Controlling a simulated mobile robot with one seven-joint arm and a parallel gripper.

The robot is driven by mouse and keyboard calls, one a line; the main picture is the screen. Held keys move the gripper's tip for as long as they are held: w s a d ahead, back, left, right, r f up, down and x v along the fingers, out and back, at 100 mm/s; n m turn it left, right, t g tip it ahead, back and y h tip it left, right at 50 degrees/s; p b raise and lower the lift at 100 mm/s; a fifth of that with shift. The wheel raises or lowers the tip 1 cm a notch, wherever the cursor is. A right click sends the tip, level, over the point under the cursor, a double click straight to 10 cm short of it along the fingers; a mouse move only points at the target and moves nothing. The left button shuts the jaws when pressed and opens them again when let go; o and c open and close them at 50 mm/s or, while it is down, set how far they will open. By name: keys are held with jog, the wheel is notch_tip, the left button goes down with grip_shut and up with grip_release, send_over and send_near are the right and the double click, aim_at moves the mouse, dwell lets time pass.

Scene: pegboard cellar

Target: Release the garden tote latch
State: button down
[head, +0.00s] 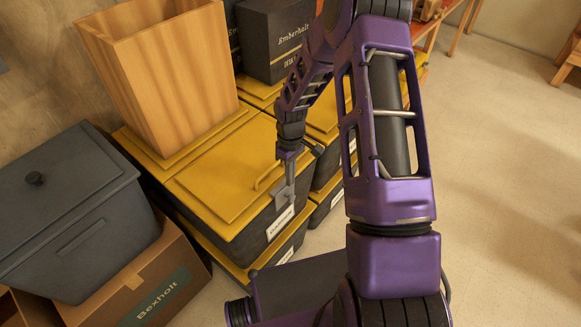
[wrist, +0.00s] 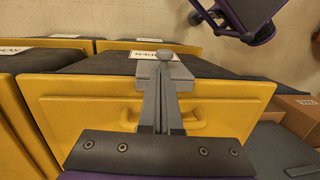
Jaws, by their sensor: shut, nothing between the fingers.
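The garden tote has a yellow lid (head: 215,185) with a raised handle and a dark body with a white label on its front. In the wrist view its yellow lid (wrist: 75,112) fills the middle, and the label (wrist: 142,54) reads partly "RDEN". A grey latch (head: 284,194) hangs at the lid's front edge, over the label's upper part. My gripper (head: 287,158) is above the front edge by the latch. In the wrist view my gripper (wrist: 160,75) is shut and empty, fingertips near the grey latch knob (wrist: 165,54). Whether they touch, I cannot tell.
A dark lidded bin (head: 70,205) and a Bexholt carton (head: 150,285) are at left. An Emberholt box (head: 275,40) stands on totes behind. The floor (head: 500,190) at right is clear.

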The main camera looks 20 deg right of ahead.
aim_at(286, 196)
jog(key=f+b, duration=0.1)
jog(key=f, duration=0.2)
jog(key=shift+s+f, duration=0.15)
jog(key=shift+s, duration=0.05)
jog(key=shift+b, duration=0.3)
jog(key=shift+s+d+t, duration=0.1)
jog(key=shift+s+t, duration=0.1)
jog(key=shift+t, duration=0.1)
